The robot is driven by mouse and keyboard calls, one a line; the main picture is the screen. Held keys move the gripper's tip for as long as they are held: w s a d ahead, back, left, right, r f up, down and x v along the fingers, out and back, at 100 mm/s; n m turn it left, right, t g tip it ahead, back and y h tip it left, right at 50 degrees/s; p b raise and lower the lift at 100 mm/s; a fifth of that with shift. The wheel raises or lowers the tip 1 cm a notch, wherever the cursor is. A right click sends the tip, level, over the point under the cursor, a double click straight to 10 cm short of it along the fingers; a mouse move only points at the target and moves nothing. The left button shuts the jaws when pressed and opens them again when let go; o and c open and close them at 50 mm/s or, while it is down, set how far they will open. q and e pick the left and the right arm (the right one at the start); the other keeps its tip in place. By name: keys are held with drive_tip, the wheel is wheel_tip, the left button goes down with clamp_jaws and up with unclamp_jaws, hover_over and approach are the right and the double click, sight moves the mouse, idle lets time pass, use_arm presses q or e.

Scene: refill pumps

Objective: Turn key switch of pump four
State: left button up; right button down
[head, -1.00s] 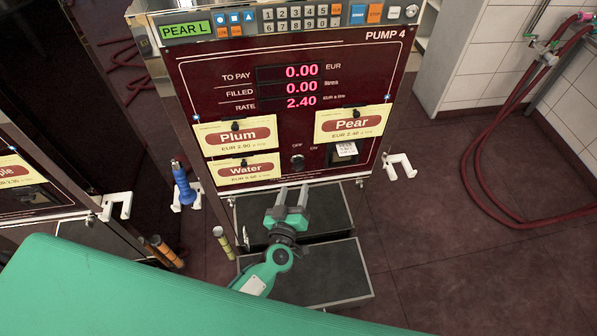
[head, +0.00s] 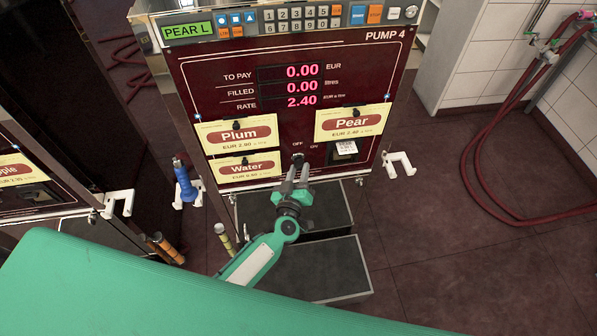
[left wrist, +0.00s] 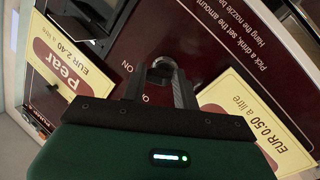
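Pump 4 (head: 345,60) stands in front of me with its dark red panel. Its round key switch (head: 298,158) sits low on the panel, between the Water and Pear labels, with ON and OFF lettering beside it. My left gripper (head: 297,168) is right at the switch and partly covers it in the head view. In the left wrist view, the metal key switch (left wrist: 163,67) shows at the fingertips of the left gripper (left wrist: 158,82). The fingers are apart with panel visible between them; contact with the key is not clear. My right gripper is not in view.
Plum (head: 239,134), Water (head: 246,167) and Pear (head: 352,123) labels hang on the panel around the switch. White hooks (head: 399,164) stick out at the pump's sides. Dark steps (head: 318,270) stand below. A blue-handled nozzle (head: 184,184) is at the left.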

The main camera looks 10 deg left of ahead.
use_arm(q)
drive_tip(key=c, duration=0.4)
drive_tip(key=n+t+b, duration=0.1)
drive_tip(key=n+b, duration=0.2)
drive_tip(key=b, duration=0.1)
drive_tip(key=n+t+y+b, duration=0.1)
drive_tip(key=n+b, duration=0.2)
drive_tip(key=b, duration=0.2)
drive_tip(key=f+n+y+b, duration=0.1)
drive_tip(key=n+b, duration=0.2)
drive_tip(key=b, duration=0.2)
drive_tip(key=shift+w+d+f+n+t, duration=0.1)
drive_tip(key=shift+d+n+t, duration=0.2)
drive_tip(key=shift+t, duration=0.1)
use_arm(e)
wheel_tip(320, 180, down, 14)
use_arm(q)
drive_tip(key=n+y+b, duration=0.1)
drive_tip(key=n+b, duration=0.1)
drive_tip(key=shift+n, duration=0.3)
drive_tip(key=shift+d+r+n+t+y+b, duration=0.1)
drive_tip(key=shift+r+n+t+y+b, duration=0.25)
drive_tip(key=shift+n+y+b, duration=0.4)
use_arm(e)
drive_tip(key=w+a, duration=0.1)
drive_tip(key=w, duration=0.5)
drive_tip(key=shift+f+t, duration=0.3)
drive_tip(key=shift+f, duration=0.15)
